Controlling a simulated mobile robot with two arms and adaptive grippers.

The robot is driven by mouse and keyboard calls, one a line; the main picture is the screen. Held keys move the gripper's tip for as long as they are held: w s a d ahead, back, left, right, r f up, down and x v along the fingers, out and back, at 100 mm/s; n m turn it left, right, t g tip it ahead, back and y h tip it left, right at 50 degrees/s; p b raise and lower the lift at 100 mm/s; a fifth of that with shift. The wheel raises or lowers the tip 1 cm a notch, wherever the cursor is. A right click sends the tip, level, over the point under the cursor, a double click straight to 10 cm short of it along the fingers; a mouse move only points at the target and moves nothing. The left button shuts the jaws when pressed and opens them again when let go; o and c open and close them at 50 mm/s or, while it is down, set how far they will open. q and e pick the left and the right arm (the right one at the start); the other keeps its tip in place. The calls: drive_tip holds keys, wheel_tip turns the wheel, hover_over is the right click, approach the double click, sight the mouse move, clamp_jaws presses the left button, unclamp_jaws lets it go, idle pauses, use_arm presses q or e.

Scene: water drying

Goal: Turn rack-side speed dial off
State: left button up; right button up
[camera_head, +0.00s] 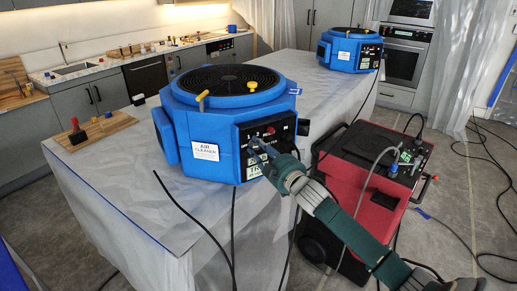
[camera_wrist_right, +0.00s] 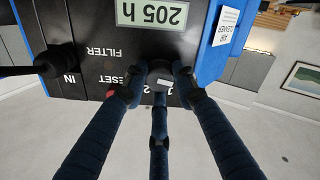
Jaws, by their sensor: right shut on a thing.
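A blue air cleaner (camera_head: 212,130) sits on the near part of the covered island, its black control panel facing right. The wrist view shows this panel (camera_wrist_right: 85,65) upside down, with a 205 h display (camera_wrist_right: 152,14) and FILTER, IN and RESET markings. A round dark dial (camera_wrist_right: 160,74) sits on the panel; numbers beside it are partly hidden by a finger. My right gripper (camera_head: 258,146) is at the panel. In the wrist view its fingers (camera_wrist_right: 159,82) are closed around the dial's sides. The dial's setting cannot be read. My left gripper is not in view.
A second blue air cleaner (camera_head: 350,50) stands at the island's far end. A red and black machine (camera_head: 363,170) with hoses stands right of the island. Cables cross the floor. A wooden board (camera_head: 95,131) with small items lies at the island's left.

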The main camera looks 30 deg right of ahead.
drive_tip(key=shift+f+n, duration=0.55)
drive_tip(key=shift+n, duration=0.45)
drive_tip(key=shift+s, duration=0.1)
drive_tip(key=o, duration=1.2)
drive_tip(key=shift+d+r, duration=0.15)
drive_tip(key=shift+r, duration=0.05)
drive_tip(key=shift+r, duration=0.1)
drive_tip(key=s, duration=1.2)
drive_tip(key=shift+a, duration=0.25)
